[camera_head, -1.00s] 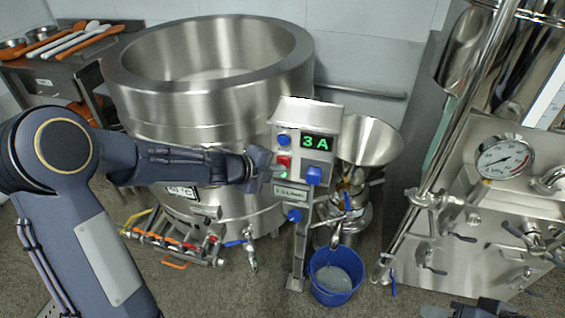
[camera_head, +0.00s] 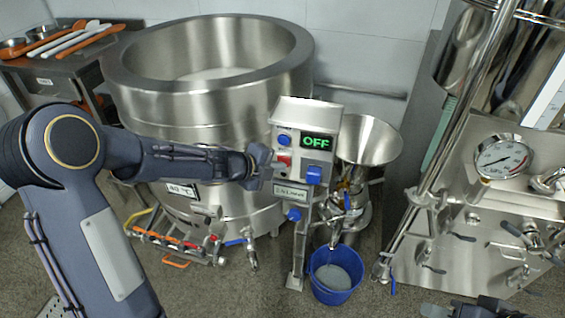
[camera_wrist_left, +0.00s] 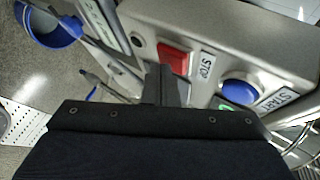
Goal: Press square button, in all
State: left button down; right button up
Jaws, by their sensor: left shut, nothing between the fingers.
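The red square button (camera_head: 284,160) is on the grey control box (camera_head: 305,112) in the head view. In the left wrist view the red square button (camera_wrist_left: 174,57) sits beside a STOP label. The box's display (camera_head: 318,142) reads OFF in green. My left gripper (camera_head: 270,170) is shut and empty, its fingertips right at the red button. In the left wrist view the closed fingers (camera_wrist_left: 164,78) overlap the button's lower edge; I cannot tell whether they touch it. Part of my right arm's end shows at the bottom right; its fingers are not clear.
A round blue START button (camera_wrist_left: 240,91) is beside the red one. A blue knob (camera_head: 314,174) is under the display. A large steel kettle (camera_head: 205,110) stands behind my left arm. A blue bucket (camera_head: 333,290) is on the floor, and steel equipment (camera_head: 475,215) fills the right.

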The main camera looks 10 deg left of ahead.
dwell(0.4)
pick_arm(q)
jog(key=shift+s+b, duration=0.35)
jog(key=shift+s, duration=0.45)
jog(key=shift+s, duration=0.1)
jog(key=s+b, duration=0.1)
jog(key=s, duration=0.3)
jog(key=shift+s+a, duration=0.1)
jog(key=shift+s, duration=0.3)
dwell(0.3)
